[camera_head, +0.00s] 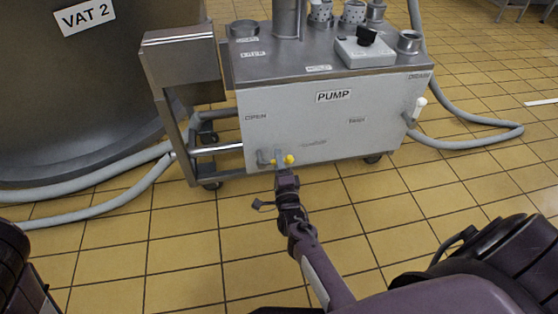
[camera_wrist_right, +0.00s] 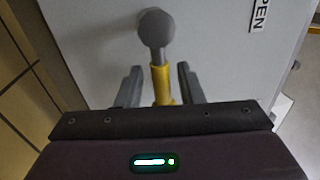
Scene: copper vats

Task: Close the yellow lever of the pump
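The pump (camera_head: 330,110) is a grey metal box on castors with a white front panel marked PUMP. Its yellow lever (camera_head: 289,159) sits low at the left of the front panel, partly hidden by my right gripper (camera_head: 280,160). In the right wrist view the lever (camera_wrist_right: 161,82) is a yellow rod leading to a round grey fitting on the panel. The two fingers of my right gripper (camera_wrist_right: 158,85) stand on either side of the rod, with visible gaps, so it is open around the lever. My left gripper is not in view.
A large vat marked VAT 2 (camera_head: 90,90) stands at the left. Grey hoses run over the tiled floor on the left and right (camera_head: 470,143) of the pump. A control box with a black knob (camera_head: 366,48) is on the pump's top. The floor (camera_head: 200,250) in front is clear.

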